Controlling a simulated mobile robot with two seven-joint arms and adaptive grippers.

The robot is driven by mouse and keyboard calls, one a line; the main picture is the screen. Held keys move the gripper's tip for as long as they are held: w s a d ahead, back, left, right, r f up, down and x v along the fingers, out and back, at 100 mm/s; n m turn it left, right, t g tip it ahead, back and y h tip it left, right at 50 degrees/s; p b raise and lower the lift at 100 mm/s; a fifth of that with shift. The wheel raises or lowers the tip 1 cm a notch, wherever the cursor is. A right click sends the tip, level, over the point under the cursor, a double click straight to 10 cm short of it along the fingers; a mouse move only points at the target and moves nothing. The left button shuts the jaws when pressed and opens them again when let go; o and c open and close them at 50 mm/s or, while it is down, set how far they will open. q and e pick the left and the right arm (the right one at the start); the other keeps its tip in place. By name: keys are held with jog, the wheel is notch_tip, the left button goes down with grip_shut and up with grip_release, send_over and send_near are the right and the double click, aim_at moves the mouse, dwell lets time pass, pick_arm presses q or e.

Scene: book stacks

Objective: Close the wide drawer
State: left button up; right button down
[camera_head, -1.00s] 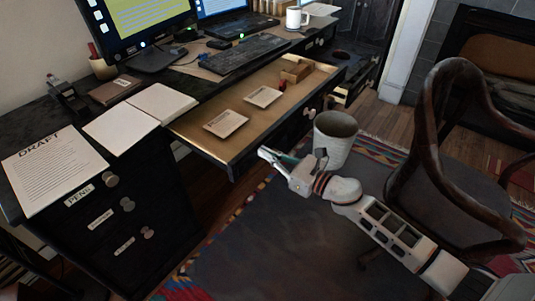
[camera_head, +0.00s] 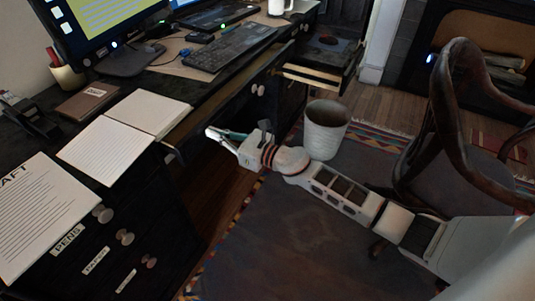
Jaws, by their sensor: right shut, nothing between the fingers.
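The wide drawer (camera_head: 232,112) sits under the desk's front edge, below the keyboard. Only a thin strip of its wooden inside shows, so it is nearly all the way in. Its contents are hidden under the desktop. My right gripper (camera_head: 214,136) is shut and empty near the left part of the drawer front. I cannot tell whether its fingertips touch the front. My left gripper is not in view.
A smaller drawer (camera_head: 311,77) with a wooden edge stands open at the far right of the desk. A white bin (camera_head: 326,130) stands on the rug close behind my right arm. A wooden chair (camera_head: 462,130) is at the right. An open notebook (camera_head: 105,150) lies on the desk.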

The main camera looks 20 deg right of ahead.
aim_at(194, 124)
jog(key=x, duration=0.3)
jog(key=b+x, duration=0.1)
jog(key=x, duration=0.2)
jog(key=shift+f, duration=0.25)
jog(key=shift+w+a+r, duration=0.1)
jog(key=shift+w+a, duration=0.15)
jog(key=shift+w, duration=0.1)
jog(key=shift+w+a+r, duration=0.1)
jog(key=shift+w+a, duration=0.2)
jog(key=shift+w, duration=0.05)
jog(key=shift+r, duration=0.15)
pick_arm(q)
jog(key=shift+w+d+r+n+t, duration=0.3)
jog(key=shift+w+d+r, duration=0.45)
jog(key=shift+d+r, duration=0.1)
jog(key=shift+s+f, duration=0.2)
pick_arm(e)
jog(key=shift+r, duration=0.1)
